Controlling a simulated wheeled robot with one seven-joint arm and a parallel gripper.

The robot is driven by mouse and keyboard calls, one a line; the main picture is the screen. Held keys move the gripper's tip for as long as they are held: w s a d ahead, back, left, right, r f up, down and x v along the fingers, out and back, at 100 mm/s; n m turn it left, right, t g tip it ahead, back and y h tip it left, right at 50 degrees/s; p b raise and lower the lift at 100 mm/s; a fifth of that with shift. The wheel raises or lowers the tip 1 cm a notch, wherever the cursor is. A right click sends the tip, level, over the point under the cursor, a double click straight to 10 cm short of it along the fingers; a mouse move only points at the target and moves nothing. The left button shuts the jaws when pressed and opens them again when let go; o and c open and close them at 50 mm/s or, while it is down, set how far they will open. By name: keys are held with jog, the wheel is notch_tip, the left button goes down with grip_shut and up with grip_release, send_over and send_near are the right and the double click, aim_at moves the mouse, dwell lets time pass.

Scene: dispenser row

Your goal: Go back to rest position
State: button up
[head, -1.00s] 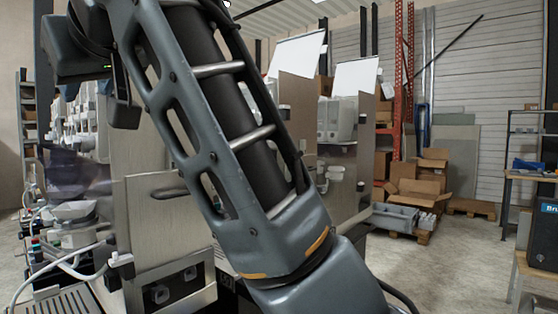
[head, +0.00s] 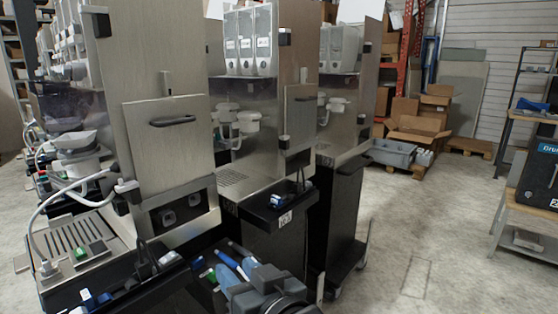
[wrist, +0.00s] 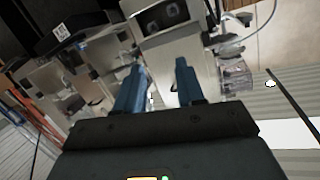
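My gripper (head: 238,270) is low at the bottom middle of the head view, pointing away toward the dispenser row. In the wrist view its two blue fingers (wrist: 159,72) stand apart with nothing seen held between them. The nearest dispenser (head: 165,120), a tall steel machine with a dark handle, stands beyond and left of it. The arm's lower part is mostly out of the head view.
More dispensers (head: 255,110) stand behind the nearest one. A black shelf (head: 275,205) juts from the second. Cardboard boxes (head: 418,125) and a grey crate (head: 392,152) lie at the back. A wooden bench (head: 525,215) is at right. Open floor (head: 430,230) lies between.

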jog(key=s+d+f+m+t+h, duration=0.1)
jog(key=s+d+f+m+h, duration=0.15)
jog(key=s+d+f, duration=0.6)
jog(key=s+d+f+m+t+h, duration=0.1)
jog(key=s+d+f+m+h, duration=0.3)
jog(key=s+d, duration=0.6)
jog(key=s+d+r+n+h, duration=0.1)
jog(key=s+d, duration=0.3)
jog(key=s, duration=0.6)
jog(key=s+d+r+h, duration=0.1)
jog(key=s+d+r, duration=0.2)
jog(key=s, duration=0.8)
jog(key=shift+d+r+n, duration=0.15)
jog(key=shift+d+n, duration=0.2)
jog(key=shift+d, duration=0.7)
jog(key=shift+h, duration=0.25)
